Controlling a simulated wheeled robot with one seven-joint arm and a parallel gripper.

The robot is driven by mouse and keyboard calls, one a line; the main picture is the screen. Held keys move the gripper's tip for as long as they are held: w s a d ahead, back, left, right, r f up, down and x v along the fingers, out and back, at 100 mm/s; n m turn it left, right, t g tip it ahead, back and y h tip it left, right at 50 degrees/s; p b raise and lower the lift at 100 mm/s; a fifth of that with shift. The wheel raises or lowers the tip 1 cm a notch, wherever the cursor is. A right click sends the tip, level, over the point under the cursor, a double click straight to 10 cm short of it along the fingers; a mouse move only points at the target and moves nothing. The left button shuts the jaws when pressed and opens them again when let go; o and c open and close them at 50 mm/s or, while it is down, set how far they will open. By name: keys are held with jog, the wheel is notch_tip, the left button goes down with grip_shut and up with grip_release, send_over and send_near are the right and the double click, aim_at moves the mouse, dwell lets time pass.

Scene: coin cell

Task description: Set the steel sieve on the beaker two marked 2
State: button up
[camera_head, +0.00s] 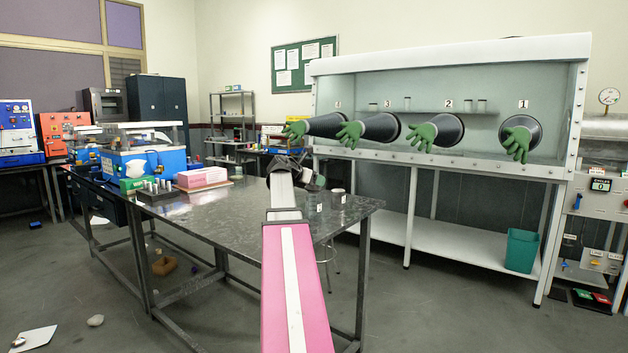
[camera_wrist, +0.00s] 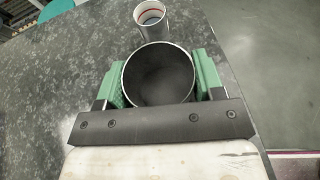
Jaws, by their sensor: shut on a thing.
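In the wrist view, my gripper (camera_wrist: 161,78) has its two green fingers closed on either side of a round, dark-walled steel piece, which I take for the steel sieve (camera_wrist: 158,90). Its open rim faces the camera. Just beyond it stands a smaller open vessel with a red line inside, likely a beaker (camera_wrist: 151,17); its number is not visible. In the head view, two small labelled vessels (camera_head: 319,203) stand near the table's right end, just right of my arm. Their numbers are too small to read. My dark gripper is there too, partly hidden by my arm.
The steel table (camera_head: 230,215) has bare room left of my arm. A pink box (camera_head: 202,177), a dark rack (camera_head: 158,192) and a blue case (camera_head: 147,162) stand at its left. A glovebox (camera_head: 450,100) with green gloves stands behind. The table's right edge is close to the vessels.

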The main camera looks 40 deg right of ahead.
jog(key=o, duration=0.9)
jog(key=shift+o, duration=0.2)
jog(key=shift+r, duration=0.4)
jog(key=v, duration=1.2)
jog(key=shift+a, duration=0.1)
